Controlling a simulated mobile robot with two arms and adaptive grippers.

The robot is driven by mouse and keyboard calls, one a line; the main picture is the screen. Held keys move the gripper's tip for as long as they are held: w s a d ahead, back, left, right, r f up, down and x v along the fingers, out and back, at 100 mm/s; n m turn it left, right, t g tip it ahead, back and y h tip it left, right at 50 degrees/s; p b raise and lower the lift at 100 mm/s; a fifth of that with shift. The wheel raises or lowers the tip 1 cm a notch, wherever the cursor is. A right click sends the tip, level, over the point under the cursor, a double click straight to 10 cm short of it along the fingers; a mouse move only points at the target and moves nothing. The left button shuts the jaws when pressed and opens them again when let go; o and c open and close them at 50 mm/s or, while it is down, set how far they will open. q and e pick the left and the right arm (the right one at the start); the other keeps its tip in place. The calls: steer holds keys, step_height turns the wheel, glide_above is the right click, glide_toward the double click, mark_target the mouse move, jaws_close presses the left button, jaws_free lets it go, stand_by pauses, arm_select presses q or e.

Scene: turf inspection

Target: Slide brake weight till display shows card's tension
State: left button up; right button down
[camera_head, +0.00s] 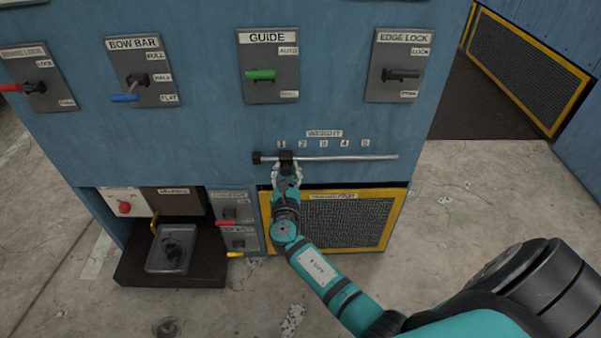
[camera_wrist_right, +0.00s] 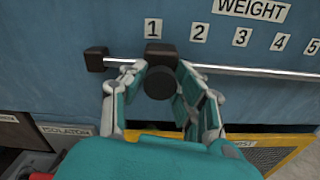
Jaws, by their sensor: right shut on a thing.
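The brake weight (camera_head: 286,157), a dark block with a round knob, sits on a horizontal metal rail (camera_head: 345,157) under the WEIGHT label. In the right wrist view the weight (camera_wrist_right: 160,82) is just below the number 1 label (camera_wrist_right: 153,28), near the rail's left end stop (camera_wrist_right: 96,59). My right gripper (camera_head: 287,170) has its fingers on both sides of the knob and is shut on it; it also shows in the right wrist view (camera_wrist_right: 160,92). My left gripper is not in view. Neither the display nor the card can be seen in these views.
Above the rail are the GUIDE lever (camera_head: 260,74), EDGE LOCK lever (camera_head: 402,75) and BOW BAR lever (camera_head: 130,97). A yellow-framed mesh panel (camera_head: 350,222) lies below the rail. A tray (camera_head: 168,258) stands at lower left. The rail right of the weight is clear.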

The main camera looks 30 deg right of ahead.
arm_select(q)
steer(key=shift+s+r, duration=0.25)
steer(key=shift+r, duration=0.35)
arm_select(e)
steer(key=shift+w+a, duration=0.4)
steer(key=shift+a, duration=0.3)
steer(key=c, duration=1)
jaws_free()
steer(key=shift+a, duration=0.1)
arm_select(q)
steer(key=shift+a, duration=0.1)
arm_select(e)
steer(key=v, duration=1.2)
